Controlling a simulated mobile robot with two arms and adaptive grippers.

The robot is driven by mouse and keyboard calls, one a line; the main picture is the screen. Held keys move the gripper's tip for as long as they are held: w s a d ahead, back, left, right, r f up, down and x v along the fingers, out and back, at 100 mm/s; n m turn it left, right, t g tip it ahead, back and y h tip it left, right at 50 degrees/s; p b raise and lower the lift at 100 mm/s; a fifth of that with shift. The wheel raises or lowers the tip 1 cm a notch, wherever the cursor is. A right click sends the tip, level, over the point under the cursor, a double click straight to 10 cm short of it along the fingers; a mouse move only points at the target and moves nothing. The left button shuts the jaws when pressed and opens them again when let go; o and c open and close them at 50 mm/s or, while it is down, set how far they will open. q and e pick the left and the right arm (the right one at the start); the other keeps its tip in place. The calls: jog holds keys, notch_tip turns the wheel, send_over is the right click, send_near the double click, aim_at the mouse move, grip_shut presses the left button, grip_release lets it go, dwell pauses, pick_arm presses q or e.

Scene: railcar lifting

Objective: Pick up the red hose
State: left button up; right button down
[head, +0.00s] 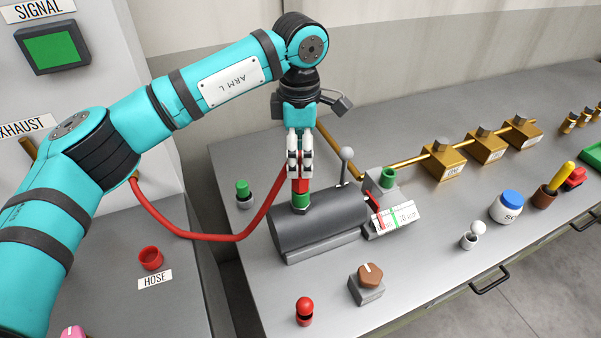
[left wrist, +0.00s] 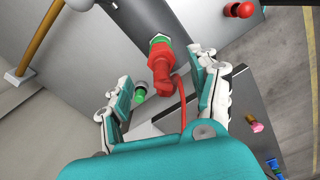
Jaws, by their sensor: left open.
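The red hose (head: 215,236) runs from behind my left arm, sags, and rises to a grey cylinder (head: 318,219). Its thick red end (head: 301,186) stands upright on the cylinder's green fitting (head: 300,201). My left gripper (head: 300,168) is pointed down over this end, with its fingers open and apart. In the left wrist view the red hose end (left wrist: 162,72) lies between and beyond the open fingers (left wrist: 160,85), against the green ring. The thin hose trails from it toward the palm. My right gripper is not seen.
A ball-topped lever (head: 346,160) stands just right of the gripper, and a brass pipe (head: 340,148) runs behind. A green-capped post (head: 243,192) is to the left. A red socket (head: 150,258) labelled HOSE sits on the left bench. The front bench between knobs is clear.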

aim_at(300, 173)
pick_arm(q)
notch_tip(300, 173, down, 2)
jog(key=shift+f+p, duration=0.15)
jog(key=shift+p, duration=0.2)
notch_tip(300, 173, down, 4)
jog(key=p, duration=0.3)
jog(key=shift+s, duration=0.15)
jog(key=shift+f, duration=0.55)
grip_shut()
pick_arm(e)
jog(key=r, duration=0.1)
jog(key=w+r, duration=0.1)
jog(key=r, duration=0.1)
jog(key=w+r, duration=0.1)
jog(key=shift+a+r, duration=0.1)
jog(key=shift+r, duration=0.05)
